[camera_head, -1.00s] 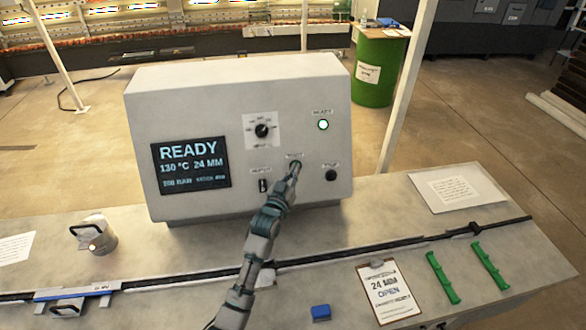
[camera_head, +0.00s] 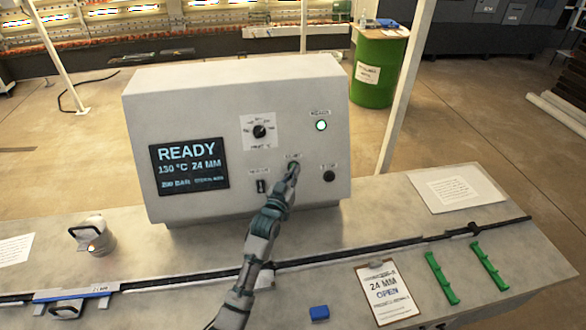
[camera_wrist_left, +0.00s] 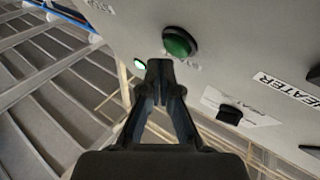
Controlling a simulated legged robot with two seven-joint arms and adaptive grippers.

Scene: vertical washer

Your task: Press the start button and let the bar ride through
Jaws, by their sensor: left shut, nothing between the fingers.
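The grey control box (camera_head: 215,100) stands on the bench, its screen (camera_head: 189,168) reading READY, 130 °C, 24 MM. My left gripper (camera_head: 293,168) is shut and empty at the panel, over the spot of the start button, which it hides in the head view. In the left wrist view the green button (camera_wrist_left: 179,43) sits just beyond the closed fingertips (camera_wrist_left: 159,66); I cannot tell whether they touch it. The long dark bar (camera_head: 350,251) lies along the bench and passes the blue-and-white 24 MM block (camera_head: 75,292). My right gripper is not in view.
A green lamp (camera_head: 321,126), a knob (camera_head: 260,131), a black button (camera_head: 329,176) and a HEATER switch (camera_head: 261,186) are on the panel.

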